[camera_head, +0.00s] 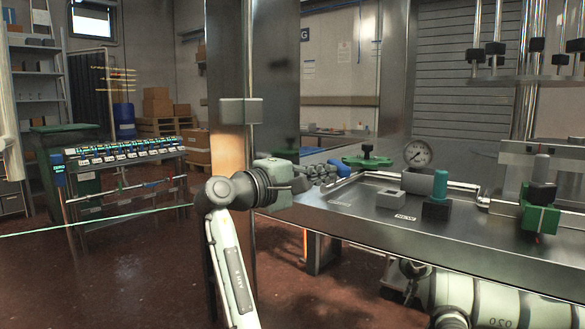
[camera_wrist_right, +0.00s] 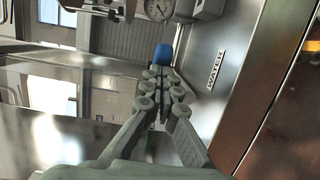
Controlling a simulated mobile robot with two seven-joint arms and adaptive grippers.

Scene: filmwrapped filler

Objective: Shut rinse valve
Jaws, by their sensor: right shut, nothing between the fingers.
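A blue handle (camera_head: 354,183), likely the rinse valve's, sits at the left end of the steel bench, beside a pale pipe. In the right wrist view, the blue handle (camera_wrist_right: 163,54) shows just beyond my fingertips, near a "WATER" label (camera_wrist_right: 216,70). My right gripper (camera_head: 334,172) reaches in from the left over the bench edge, its fingers pointing at the handle. In the wrist view, the right gripper (camera_wrist_right: 158,78) is shut and empty. I cannot tell whether the tips touch the handle; its lower part is hidden by the fingers. My left gripper is out of view.
A green valve handle (camera_head: 367,160) with a black knob and a pressure gauge (camera_head: 417,154) stand behind. A teal-topped block (camera_head: 437,200) and a green clamp-like unit (camera_head: 541,213) stand to the right.

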